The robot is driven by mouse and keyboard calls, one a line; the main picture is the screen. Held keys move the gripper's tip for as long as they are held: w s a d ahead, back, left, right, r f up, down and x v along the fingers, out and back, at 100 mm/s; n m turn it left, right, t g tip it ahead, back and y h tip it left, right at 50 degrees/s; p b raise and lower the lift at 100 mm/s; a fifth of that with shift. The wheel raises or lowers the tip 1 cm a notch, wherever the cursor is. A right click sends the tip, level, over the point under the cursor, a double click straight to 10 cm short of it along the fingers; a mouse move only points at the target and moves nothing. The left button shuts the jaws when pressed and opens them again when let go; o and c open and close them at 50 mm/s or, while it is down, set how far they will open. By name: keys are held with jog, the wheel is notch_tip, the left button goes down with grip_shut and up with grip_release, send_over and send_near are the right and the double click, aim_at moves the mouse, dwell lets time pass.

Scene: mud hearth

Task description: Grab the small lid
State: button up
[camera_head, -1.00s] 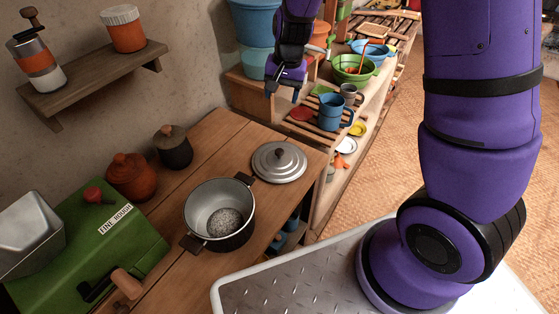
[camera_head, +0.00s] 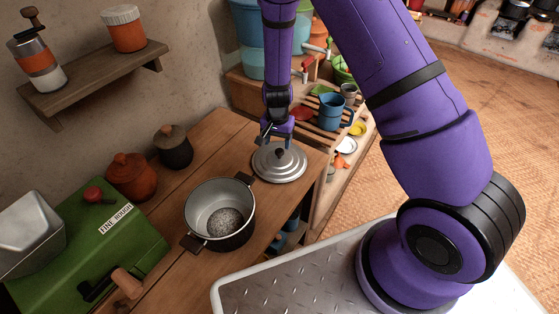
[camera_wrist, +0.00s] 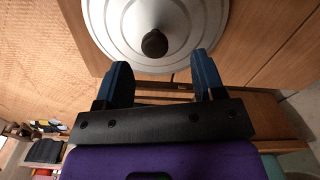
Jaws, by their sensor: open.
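The small lid (camera_head: 284,164) is a round grey metal disc with a dark knob (camera_head: 280,153) at its centre. It lies flat on the wooden counter, right of the pot. My gripper (camera_head: 276,141) is just above the lid's far edge, pointing down. In the wrist view the lid (camera_wrist: 127,45) fills the top and its knob (camera_wrist: 154,43) stands ahead of the fingertips, roughly midway between them. My gripper (camera_wrist: 164,72) is open and empty, with its two dark blue fingers apart.
An open metal pot (camera_head: 219,214) with side handles stands left of the lid. A green box (camera_head: 97,241), an orange jar (camera_head: 131,177) and a dark jar (camera_head: 173,147) stand further left. A slatted rack with a blue mug (camera_head: 331,111) is behind at the right.

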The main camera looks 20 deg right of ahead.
aim_at(280, 150)
jog(key=shift+d+f, duration=0.2)
jog(key=shift+f, duration=1.15)
jog(key=shift+d+f, duration=0.15)
jog(key=shift+f, duration=1.2)
grip_shut()
jog(key=shift+r, duration=0.15)
